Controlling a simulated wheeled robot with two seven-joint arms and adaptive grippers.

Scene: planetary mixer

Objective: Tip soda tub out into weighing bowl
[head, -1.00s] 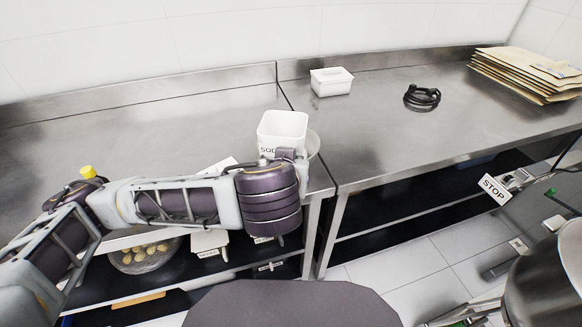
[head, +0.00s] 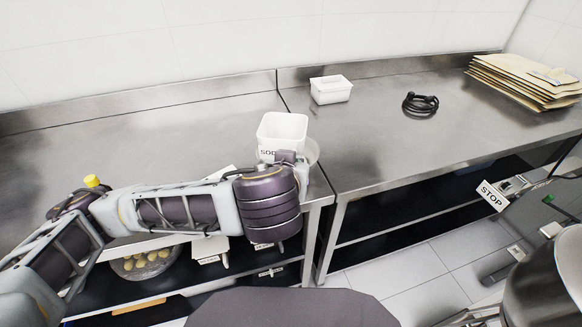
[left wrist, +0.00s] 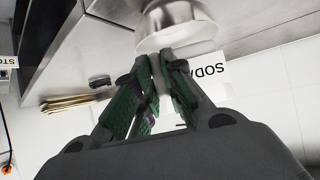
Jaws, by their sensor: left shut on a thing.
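The soda tub (head: 283,127) is a white square open tub with a "SODA" label, which also shows in the left wrist view (left wrist: 208,75). It looks about upright, its open top facing up; its contents cannot be made out. My left gripper (left wrist: 165,58) is shut on the tub; in the head view my wrist hides the fingers. A round bowl, likely the weighing bowl (head: 313,150), shows partly behind and right of the tub, near the counter's front edge. In the left wrist view a shiny steel bowl (left wrist: 178,18) is just beyond my fingertips. My right gripper is out of view.
A bowl of pale lumps (head: 146,262) is on the shelf below. The left counter (head: 130,140) is mostly clear.

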